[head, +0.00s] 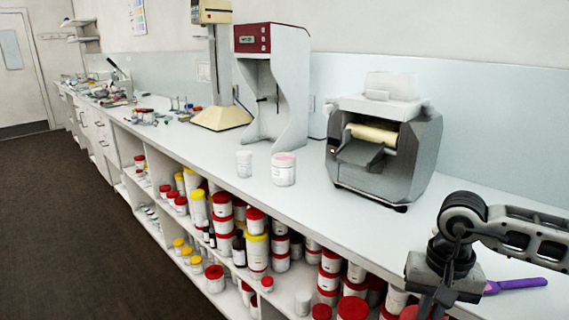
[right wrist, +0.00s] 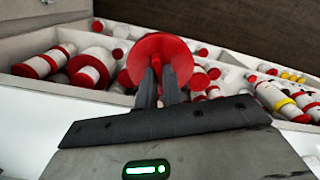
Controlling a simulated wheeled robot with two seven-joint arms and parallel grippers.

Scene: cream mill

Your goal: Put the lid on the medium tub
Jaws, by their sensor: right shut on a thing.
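A white tub (head: 284,170) with pink showing at its top stands upright on the counter; it seems to be the medium tub, and I see no lid on it. My right gripper (right wrist: 160,78) is shut on a round red lid (right wrist: 160,48) in the right wrist view, above the shelves of tubs. In the head view my right gripper (head: 430,304) hangs at the bottom right, well apart from the white tub, with its tips at or past the picture's lower edge. My left gripper is not in view.
A smaller white tub (head: 244,163) stands just left of the pink-topped one. A grey roller machine (head: 385,150) and a red-topped machine (head: 272,85) stand behind. A purple tool (head: 515,285) lies at right. Red- and yellow-lidded tubs fill the shelves below. The counter's front is clear.

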